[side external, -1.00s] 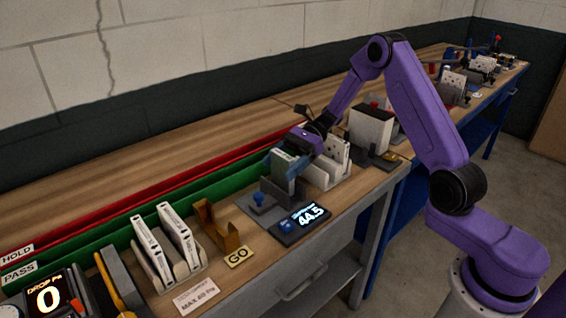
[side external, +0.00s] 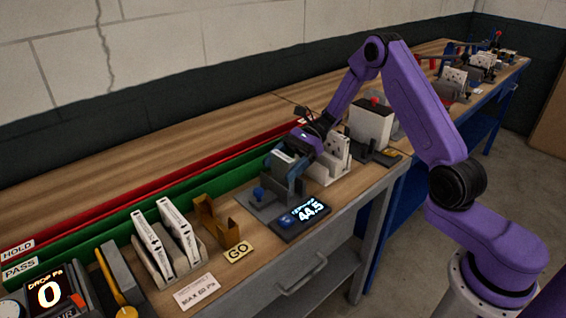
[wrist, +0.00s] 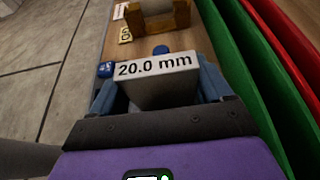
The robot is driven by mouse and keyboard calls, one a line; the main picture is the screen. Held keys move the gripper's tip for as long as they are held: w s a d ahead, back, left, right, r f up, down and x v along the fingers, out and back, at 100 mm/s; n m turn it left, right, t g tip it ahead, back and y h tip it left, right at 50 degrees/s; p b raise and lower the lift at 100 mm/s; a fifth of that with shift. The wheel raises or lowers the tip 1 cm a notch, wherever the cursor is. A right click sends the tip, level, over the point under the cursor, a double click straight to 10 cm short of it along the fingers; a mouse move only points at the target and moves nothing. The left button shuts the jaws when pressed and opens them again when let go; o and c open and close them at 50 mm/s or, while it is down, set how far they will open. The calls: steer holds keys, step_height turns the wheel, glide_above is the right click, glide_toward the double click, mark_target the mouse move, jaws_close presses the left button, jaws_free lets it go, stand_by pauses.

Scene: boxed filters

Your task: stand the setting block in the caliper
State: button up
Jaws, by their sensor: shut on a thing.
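The setting block (wrist: 155,80), a grey block marked 20.0 mm, is held between the two blue fingers of my gripper (wrist: 158,95), as the wrist view shows. In the side view my gripper (side external: 287,167) points down over the caliper (side external: 264,203), a grey base with a blue knob (side external: 259,193). The caliper's display (side external: 301,216) reads 44.5. The block's lower end is hidden by the fingers and the caliper, so I cannot tell whether it touches the base. The knob also shows just beyond the block in the wrist view (wrist: 160,49).
A brown GO gauge (side external: 222,228) stands left of the caliper, and a rack with white filters (side external: 165,240) lies further left. A white rack (side external: 330,165) stands close on the right. Green (side external: 130,217) and red (side external: 100,207) rails run behind.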

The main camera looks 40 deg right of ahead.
steer(key=o, duration=1.3)
steer(key=v, duration=0.7)
steer(key=s+a+r+n+g+h, duration=0.2)
steer(key=s+a+n+g+h, duration=0.15)
steer(key=s+a+n, duration=0.35)
steer(key=s+a+r+n+g+h, duration=0.2)
steer(key=s+a+n+h, duration=0.25)
steer(key=s, duration=0.45)
steer(key=s+d+n+t+h, duration=0.1)
steer(key=s+d+n+t, duration=0.1)
steer(key=s+n, duration=0.4)
steer(key=s+d+r+n+t+h, duration=0.1)
steer(key=s+n+h, duration=0.1)
steer(key=s+n, duration=0.4)
steer(key=s+d+n+t+h, duration=0.2)
steer(key=s+n, duration=0.4)
steer(key=n, duration=0.1)
steer(key=shift+s+d+r+t, duration=0.15)
steer(key=shift+s+d+t, duration=0.15)
steer(key=shift+s+t, duration=0.05)
